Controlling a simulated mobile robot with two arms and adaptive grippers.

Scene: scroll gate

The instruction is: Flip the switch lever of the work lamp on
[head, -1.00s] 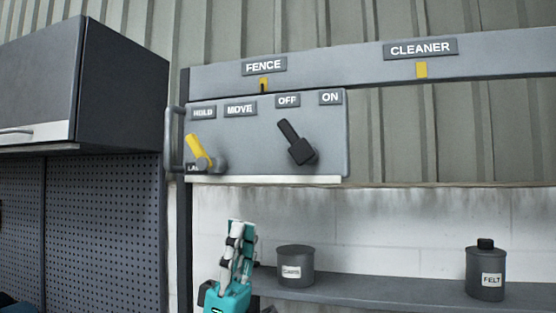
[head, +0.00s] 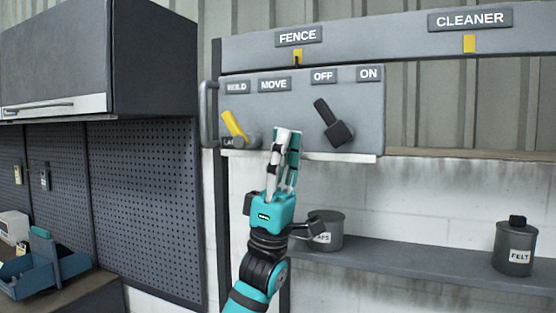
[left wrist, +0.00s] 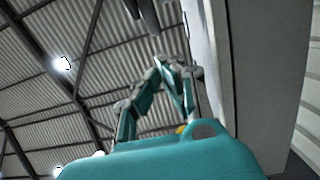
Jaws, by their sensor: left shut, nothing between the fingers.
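A grey panel (head: 290,110) hangs under the FENCE label. Its black switch lever (head: 327,118), below the OFF and ON labels, leans up and left toward OFF. A yellow lever (head: 233,126) on the same panel leans left toward HOLD; a small label beside its base is partly hidden. My left gripper (head: 287,132) is shut and empty, pointing up in front of the panel's lower edge, left of and below the black lever, with a gap seen between them. In the left wrist view its fingers (left wrist: 172,68) come together below a dark shape at the top. My right gripper is out of view.
A rail (head: 400,45) with FENCE and CLEANER labels runs above. A shelf (head: 420,265) below holds a round tin (head: 328,230) and a canister (head: 515,248) marked FELT. A dark cabinet (head: 60,60) and pegboard (head: 150,200) stand at left.

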